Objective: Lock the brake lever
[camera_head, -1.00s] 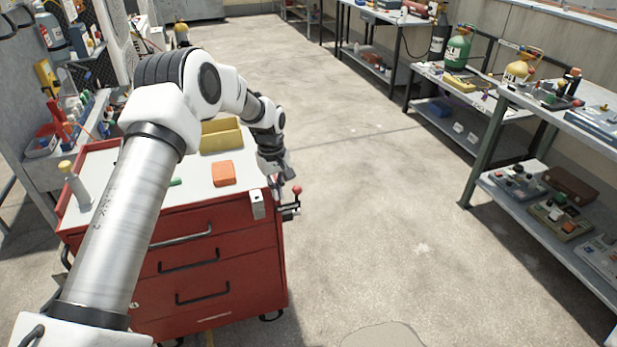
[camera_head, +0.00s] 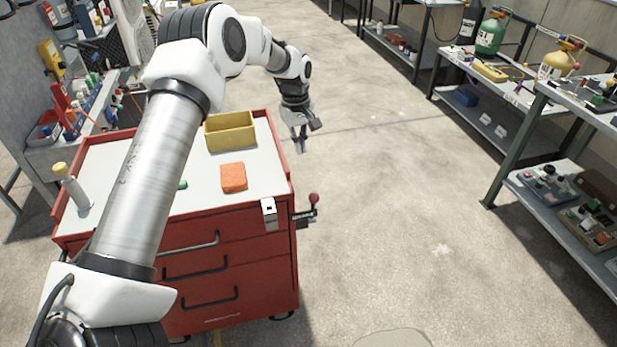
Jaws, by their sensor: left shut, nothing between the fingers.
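The brake lever (camera_head: 313,200) with a red knob sticks out from the right side of the red tool cart (camera_head: 225,277), near its front corner. The knob stands at the top of a short dark stem on a dark bracket. My left gripper (camera_head: 301,146) is shut and empty. It hangs pointing down just beyond the cart's right edge, behind the lever and apart from it. My right gripper is not in view.
On the cart top are a yellow bin (camera_head: 230,133), an orange block (camera_head: 233,177) and a white bottle with a yellow cap (camera_head: 72,187). Shelving with gas cylinders (camera_head: 492,34) stands at the right. The floor right of the cart is clear.

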